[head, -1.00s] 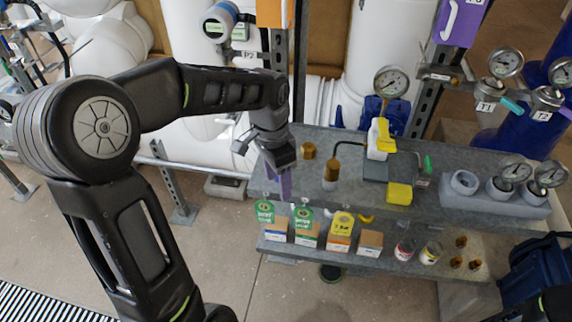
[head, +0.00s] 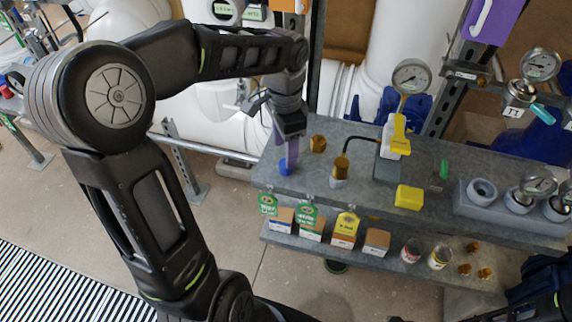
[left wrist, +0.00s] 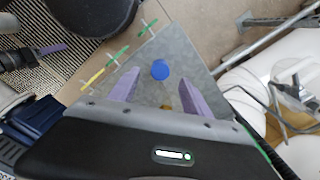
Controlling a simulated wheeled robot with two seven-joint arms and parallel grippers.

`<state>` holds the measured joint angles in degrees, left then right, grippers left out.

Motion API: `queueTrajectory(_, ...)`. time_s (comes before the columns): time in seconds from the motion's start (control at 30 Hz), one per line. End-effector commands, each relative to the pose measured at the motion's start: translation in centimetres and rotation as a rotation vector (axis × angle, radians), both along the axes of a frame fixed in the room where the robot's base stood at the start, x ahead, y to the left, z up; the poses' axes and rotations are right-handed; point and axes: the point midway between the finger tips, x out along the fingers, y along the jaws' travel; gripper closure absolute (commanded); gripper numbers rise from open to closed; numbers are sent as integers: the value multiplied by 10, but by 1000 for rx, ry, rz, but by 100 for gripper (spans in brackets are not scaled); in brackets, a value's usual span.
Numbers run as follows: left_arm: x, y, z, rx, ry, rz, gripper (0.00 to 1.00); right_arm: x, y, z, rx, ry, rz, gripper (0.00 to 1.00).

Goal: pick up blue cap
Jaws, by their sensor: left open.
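The blue cap (head: 285,167) sits on the left end of the grey bench top (head: 330,190). In the left wrist view the blue cap (left wrist: 160,69) shows as a round disc beyond and between the purple fingers. My left gripper (head: 282,150) hangs just above and beside the cap, fingers pointing down. In the left wrist view my left gripper (left wrist: 160,92) is open, with nothing between its fingertips. My right gripper cannot be made out.
Brass fittings (head: 318,144) stand right of the cap. A yellow block (head: 409,197) and a grey gauge holder (head: 500,205) lie farther right. Tags and small boxes (head: 312,228) line the front lower shelf. White pipes (head: 345,90) stand behind the bench.

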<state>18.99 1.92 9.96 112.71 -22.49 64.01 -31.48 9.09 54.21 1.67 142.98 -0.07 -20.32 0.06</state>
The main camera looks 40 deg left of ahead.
Motion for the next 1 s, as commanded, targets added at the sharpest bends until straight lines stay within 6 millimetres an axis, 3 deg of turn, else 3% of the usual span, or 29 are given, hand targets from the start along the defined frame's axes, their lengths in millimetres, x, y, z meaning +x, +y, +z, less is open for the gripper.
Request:
queueTrajectory(0.37, 0, 0, -5, 0, 0, 0, 43, 0, 0, 1, 0, 0, 0, 64)
queueTrajectory(0.7, 0, 0, -49, 0, 2, 0, 43, 0, 0, 8, 0, 0, 0, 64)
queueTrajectory(1.0, 1, 0, -55, 0, -1, 0, 43, 0, 0, 8, 0, 0, 0, 64)
